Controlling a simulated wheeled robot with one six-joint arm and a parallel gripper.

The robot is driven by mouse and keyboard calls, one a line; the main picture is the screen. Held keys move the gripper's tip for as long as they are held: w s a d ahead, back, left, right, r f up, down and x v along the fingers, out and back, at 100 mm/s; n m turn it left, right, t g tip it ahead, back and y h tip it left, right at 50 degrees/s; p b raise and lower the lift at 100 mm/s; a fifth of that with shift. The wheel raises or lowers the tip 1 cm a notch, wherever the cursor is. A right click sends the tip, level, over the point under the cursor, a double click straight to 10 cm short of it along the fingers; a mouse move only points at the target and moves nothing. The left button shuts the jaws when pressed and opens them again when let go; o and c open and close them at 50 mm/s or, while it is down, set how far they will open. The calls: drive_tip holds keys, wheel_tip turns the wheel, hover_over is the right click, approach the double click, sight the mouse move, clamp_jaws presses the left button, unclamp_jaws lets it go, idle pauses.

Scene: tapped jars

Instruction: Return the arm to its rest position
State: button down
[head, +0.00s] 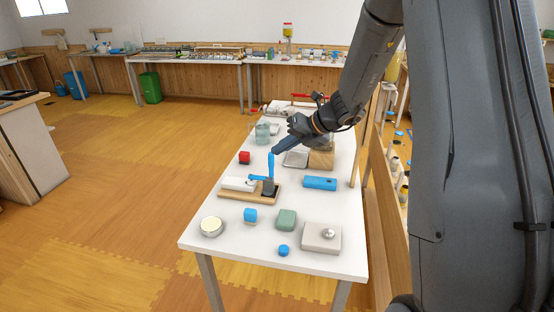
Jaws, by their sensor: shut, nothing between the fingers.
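My arm reaches down from the upper right over the white table (210,239). My gripper (277,149) is shut and empty, its tip pointing down and to the left. A blue upright tool (270,167), with a blue piece reaching left near its foot, stands in a dark holder on a wooden board. In the picture its top lies just below my gripper's tip; I cannot tell whether they touch. A clear glass jar (262,133) stands behind, to the left of my gripper. Part of the table's far end is hidden by my arm.
A wooden post (358,155) rises at the right edge. Open floor lies left.

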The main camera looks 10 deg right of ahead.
drive_tip(key=shift+s+r, duration=0.25)
drive_tip(key=shift+r, duration=0.55)
drive_tip(key=shift+s+r, duration=0.25)
drive_tip(key=shift+r, duration=0.55)
drive_tip(key=s+f+n+g+h+b, duration=0.1)
drive_tip(key=s+f+n+h, duration=0.1)
drive_tip(key=s+n, duration=0.7)
drive_tip(key=s+f+n+g+h+b, duration=0.2)
drive_tip(key=s+f+n, duration=0.3)
drive_tip(key=s+n, duration=0.4)
drive_tip(key=s+f+n+g+h+b, duration=0.1)
drive_tip(key=s+f+n+h, duration=0.2)
drive_tip(key=s+n, duration=0.6)
drive_tip(key=n, duration=0.8)
drive_tip(key=shift+s+f+n+g, duration=0.25)
drive_tip(key=shift+s+n+g, duration=0.1)
drive_tip(key=shift+n+g, duration=0.05)
